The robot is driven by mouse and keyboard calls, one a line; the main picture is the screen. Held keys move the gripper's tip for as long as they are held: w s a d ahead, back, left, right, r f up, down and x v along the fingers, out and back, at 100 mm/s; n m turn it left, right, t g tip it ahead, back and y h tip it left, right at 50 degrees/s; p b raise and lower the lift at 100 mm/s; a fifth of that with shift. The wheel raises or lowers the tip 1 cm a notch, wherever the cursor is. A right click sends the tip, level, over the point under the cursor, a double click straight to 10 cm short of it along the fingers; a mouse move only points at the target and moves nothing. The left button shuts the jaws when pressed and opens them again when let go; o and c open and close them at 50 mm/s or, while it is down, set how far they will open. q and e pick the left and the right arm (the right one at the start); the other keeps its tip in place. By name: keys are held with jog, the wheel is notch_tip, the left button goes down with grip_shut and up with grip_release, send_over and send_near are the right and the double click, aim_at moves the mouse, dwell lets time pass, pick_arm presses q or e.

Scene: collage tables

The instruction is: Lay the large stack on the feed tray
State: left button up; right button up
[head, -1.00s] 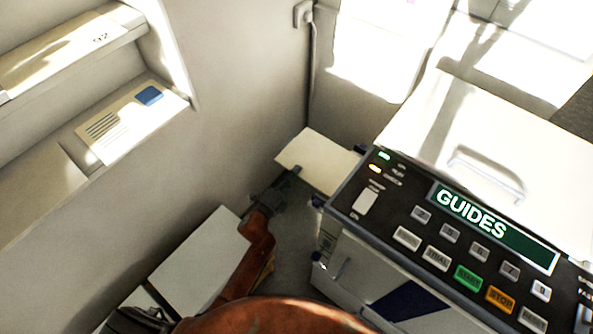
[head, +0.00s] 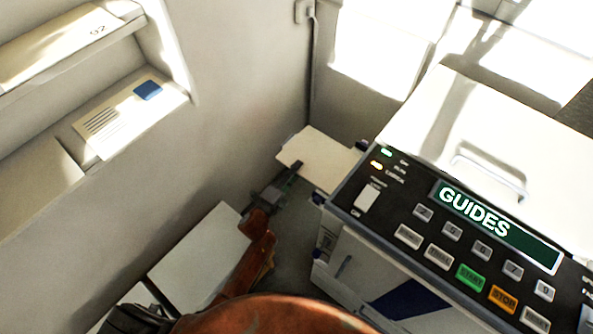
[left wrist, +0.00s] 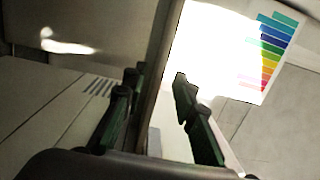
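My left gripper (head: 291,172) reaches in from the lower left on its orange arm. Its tip is at the near left edge of a cream, flat slab (head: 318,158) beside the machine. I cannot tell whether this slab is the large stack or the feed tray, nor whether the gripper touches it. In the left wrist view the dark green fingers (left wrist: 158,108) stand apart with a gap between them. My right gripper is out of view.
The machine (head: 490,130) with a GUIDES display and buttons fills the right. A shelf at left holds a striped, blue-marked pale item (head: 125,115) and one marked 92 (head: 60,45). A white flat surface (head: 195,255) lies lower left. A colour chart (left wrist: 270,50) hangs at right.

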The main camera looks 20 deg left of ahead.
pick_arm(q)
jog(key=shift+f, duration=0.1)
jog(key=shift+s, duration=0.2)
jog(key=v, duration=1.1)
jog(key=shift+s, duration=0.3)
jog(key=shift+a, duration=0.1)
